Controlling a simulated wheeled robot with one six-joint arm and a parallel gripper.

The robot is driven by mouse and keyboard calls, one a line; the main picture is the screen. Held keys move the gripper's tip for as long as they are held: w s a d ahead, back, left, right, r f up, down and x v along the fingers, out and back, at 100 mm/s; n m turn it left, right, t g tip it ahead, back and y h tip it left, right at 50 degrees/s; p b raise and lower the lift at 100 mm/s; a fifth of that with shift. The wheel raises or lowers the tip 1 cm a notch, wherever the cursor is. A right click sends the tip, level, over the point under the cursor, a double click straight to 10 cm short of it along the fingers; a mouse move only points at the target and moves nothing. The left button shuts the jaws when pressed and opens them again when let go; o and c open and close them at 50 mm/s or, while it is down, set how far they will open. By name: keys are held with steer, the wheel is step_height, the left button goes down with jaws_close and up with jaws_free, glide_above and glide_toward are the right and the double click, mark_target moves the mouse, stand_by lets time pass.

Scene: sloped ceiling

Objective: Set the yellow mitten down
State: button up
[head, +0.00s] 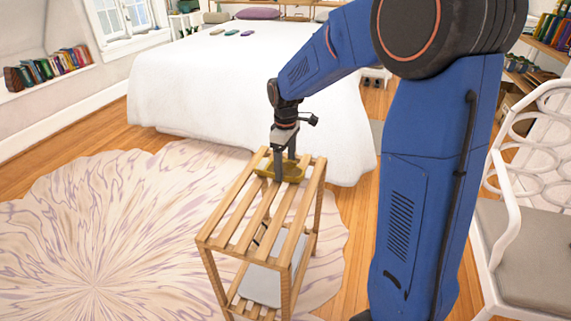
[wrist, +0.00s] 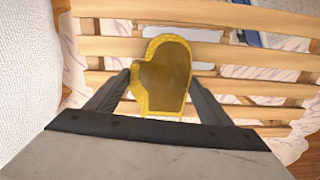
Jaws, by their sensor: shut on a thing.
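The yellow mitten (wrist: 165,75) has a brown-gold inner face and a yellow rim. In the wrist view it lies between the two fingers of my gripper (wrist: 163,85), which is shut on it. In the head view the mitten (head: 268,173) is at the far end of the slatted wooden rack (head: 243,219), at the height of its top. My gripper (head: 285,172) points down there and hides part of the mitten. I cannot tell whether the mitten touches the slats.
A white bed (head: 225,85) stands behind the rack, with small items on it. A pale patterned rug (head: 100,230) covers the floor at left. A white chair (head: 525,220) is at right. The near part of the rack's top is clear; a white object (head: 262,283) sits lower inside.

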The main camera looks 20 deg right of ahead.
mark_target(285, 167)
steer(key=shift+f, duration=0.15)
steer(key=o, duration=1)
steer(key=shift+o, duration=0.2)
step_height(285, 167, up, 12)
steer(key=s+d+r+m+t, duration=0.1)
steer(key=s+d+r+m, duration=0.1)
steer(key=s, duration=0.7)
steer(key=s+d+r+m+t, duration=0.1)
steer(key=s+d+r+m, duration=0.15)
steer(key=s, duration=0.65)
steer(key=s+d+f+m+t, duration=0.1)
steer(key=s+f+m, duration=0.4)
steer(key=s, duration=1)
steer(key=shift+d+f+t, duration=0.15)
steer(key=shift+f+t, duration=0.5)
steer(key=shift+t, duration=0.25)
